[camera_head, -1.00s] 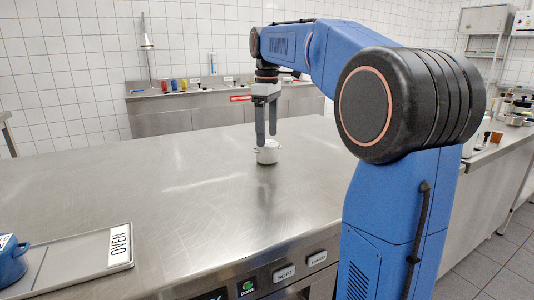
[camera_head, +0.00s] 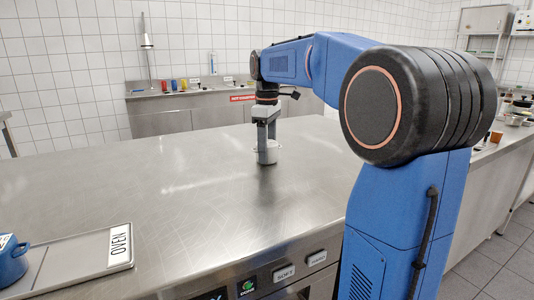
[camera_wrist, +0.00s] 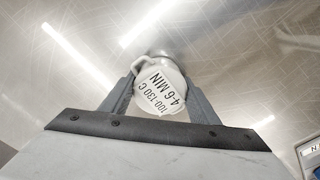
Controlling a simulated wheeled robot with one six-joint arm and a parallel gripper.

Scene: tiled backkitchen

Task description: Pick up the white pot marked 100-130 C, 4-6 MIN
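The white pot (camera_head: 267,156) stands on the steel worktop, below my gripper. In the wrist view the pot (camera_wrist: 166,90) shows its lid text "100-130 C, 4-6 MIN" and a side handle at the upper left. My gripper (camera_head: 267,147) is lowered around the pot, with one finger on each side. In the wrist view the fingers of my gripper (camera_wrist: 162,92) flank the pot closely. I cannot tell whether they press on it or leave a small gap. The pot's base seems to rest on the worktop.
A blue pot (camera_head: 11,262) stands on a grey tray (camera_head: 75,262) labelled OVEN at the front left. Labels SOFT and HARD and a green button (camera_head: 247,287) are on the worktop's front. The worktop (camera_head: 140,185) around the white pot is clear.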

